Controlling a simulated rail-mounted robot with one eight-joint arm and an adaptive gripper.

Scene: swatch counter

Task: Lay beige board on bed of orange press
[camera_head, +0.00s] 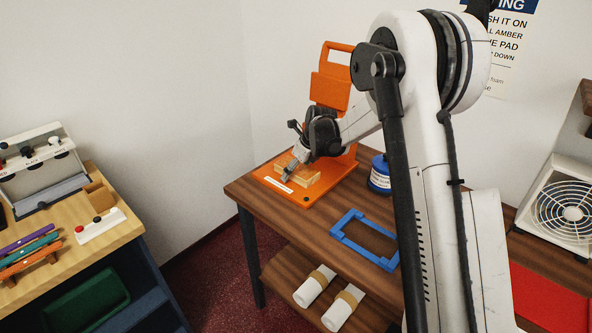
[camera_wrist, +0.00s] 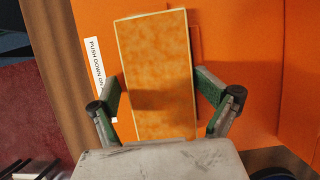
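The orange press (camera_head: 331,91) stands at the back corner of the brown table, its lid raised. Its flat bed (camera_head: 309,200) carries a white label strip. A flat rectangular board (camera_wrist: 158,70) with pale beige edges and a mottled orange-tan face is over the bed, slightly turned; it shows as a tan slab in the head view (camera_head: 312,178). It looks to be lying on the bed, but the contact underneath is hidden. My gripper (camera_wrist: 160,86) is low over the board, fingers spread either side of it with narrow gaps. In the head view my gripper (camera_head: 288,174) partly covers the board.
A blue tin (camera_head: 380,176) stands right of the press, and a blue frame (camera_head: 366,240) lies near the table's front edge. White rolls (camera_head: 325,292) lie on the lower shelf. A fan unit (camera_head: 565,205) is at right. A wooden counter (camera_head: 95,250) with pens is at left.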

